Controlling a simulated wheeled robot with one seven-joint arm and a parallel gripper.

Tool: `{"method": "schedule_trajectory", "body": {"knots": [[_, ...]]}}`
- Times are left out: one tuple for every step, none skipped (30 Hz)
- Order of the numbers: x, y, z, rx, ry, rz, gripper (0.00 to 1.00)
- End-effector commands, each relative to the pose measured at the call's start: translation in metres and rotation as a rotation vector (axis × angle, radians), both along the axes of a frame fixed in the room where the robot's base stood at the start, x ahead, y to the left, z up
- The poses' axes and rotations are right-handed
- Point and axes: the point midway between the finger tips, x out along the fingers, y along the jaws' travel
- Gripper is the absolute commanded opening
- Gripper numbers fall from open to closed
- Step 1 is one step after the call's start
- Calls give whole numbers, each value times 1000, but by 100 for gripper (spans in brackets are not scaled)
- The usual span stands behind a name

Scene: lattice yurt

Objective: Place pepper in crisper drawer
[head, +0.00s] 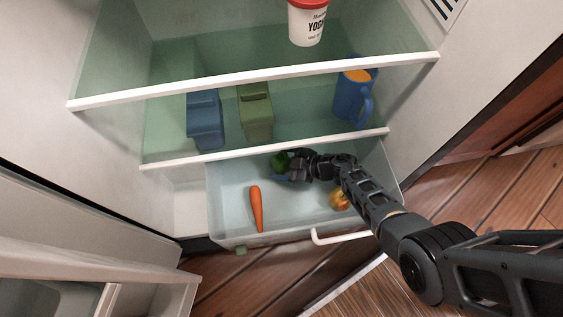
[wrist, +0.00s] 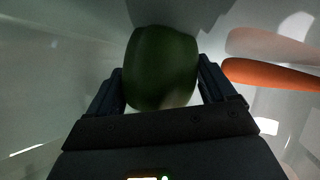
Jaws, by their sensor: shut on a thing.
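A green pepper (head: 280,161) is at the back of the open crisper drawer (head: 226,180), at the bottom of the fridge. My gripper (head: 288,170) is inside the drawer and shut on the pepper. In the wrist view the dark green pepper (wrist: 162,68) sits between my two fingers (wrist: 162,92). In the head view my gripper hides part of it. I cannot tell whether the pepper touches the drawer floor.
A carrot (head: 257,208) lies in the drawer's left part, and an orange-yellow item (head: 339,199) lies at right beside my arm. A shelf edge (head: 270,149) runs just above the drawer's back. Blue (head: 206,118) and green (head: 256,110) containers and a blue jug (head: 352,98) stand above.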

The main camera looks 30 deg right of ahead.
Motion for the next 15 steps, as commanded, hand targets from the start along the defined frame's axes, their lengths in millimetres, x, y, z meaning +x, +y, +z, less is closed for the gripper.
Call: {"method": "schedule_trajectory", "body": {"knots": [[0,0,-1,0,0,0,48],[0,0,-2,1,-1,0,48],[0,0,-1,0,0,0,88],[0,0,-1,0,0,0,90],[0,0,-1,0,0,0,93],[0,0,-1,0,0,0,97],[0,0,-1,0,0,0,100],[0,0,-1,0,0,0,100],[0,0,-1,0,0,0,100],[0,0,-1,0,0,0,100],[0,0,-1,0,0,0,100],[0,0,-1,0,0,0,100],[0,0,-1,0,0,0,100],[0,0,0,0,0,0,100],[0,0,2,0,0,0,100]]}}
